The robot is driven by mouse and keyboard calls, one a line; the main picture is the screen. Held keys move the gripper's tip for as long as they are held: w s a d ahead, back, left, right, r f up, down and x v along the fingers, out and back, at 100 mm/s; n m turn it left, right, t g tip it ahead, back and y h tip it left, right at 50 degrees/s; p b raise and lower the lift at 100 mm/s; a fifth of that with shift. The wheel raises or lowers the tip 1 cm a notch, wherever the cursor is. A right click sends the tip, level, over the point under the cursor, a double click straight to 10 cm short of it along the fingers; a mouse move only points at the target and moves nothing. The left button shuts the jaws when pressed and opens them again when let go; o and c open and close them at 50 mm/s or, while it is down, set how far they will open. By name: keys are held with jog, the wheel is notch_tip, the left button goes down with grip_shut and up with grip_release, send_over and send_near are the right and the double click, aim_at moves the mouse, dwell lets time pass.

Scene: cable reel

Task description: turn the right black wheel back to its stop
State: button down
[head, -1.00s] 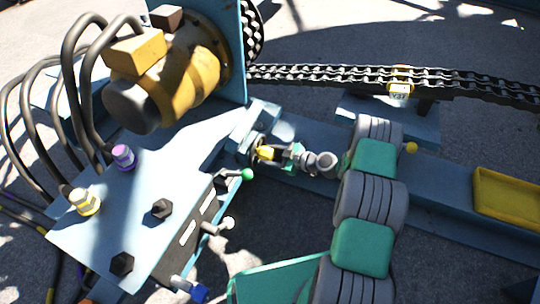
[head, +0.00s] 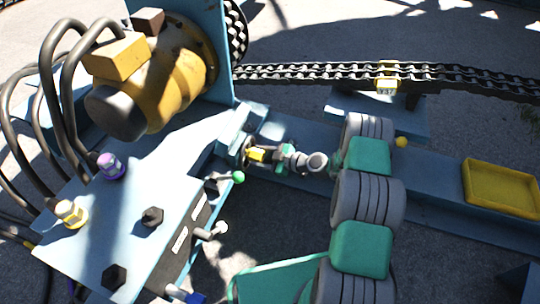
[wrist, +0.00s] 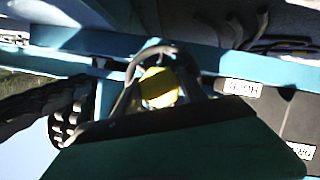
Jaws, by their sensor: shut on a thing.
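A thin dark wheel (head: 246,151) stands at the end of the blue beam in the head view, below the motor's upright plate. My gripper (head: 254,154) reaches it from the right and is shut on it. In the wrist view, the wheel's dark curved rim (wrist: 152,50) arches over a yellow piece (wrist: 157,88) at the middle. My gripper's own body hides the lower part of that view. The exact finger contact and the wheel's angle are too small and shaded to tell.
A green-tipped lever (head: 238,177) stands close below my gripper, on the valve block (head: 190,235). The yellow motor (head: 165,75) and hoses are at upper left. A chain (head: 320,73) runs behind. A yellow tray (head: 500,187) lies on the beam at right.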

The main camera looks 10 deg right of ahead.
aim_at(263, 156)
jog(key=c, duration=0.7)
grip_release()
jog(key=shift+o, duration=0.2)
jog(key=p+v, duration=0.2)
jog(key=v, duration=0.5)
jog(key=shift+r+p, duration=0.1)
jog(key=shift+p, duration=0.2)
jog(key=shift+s+d, duration=0.25)
jog(key=shift+s, duration=0.05)
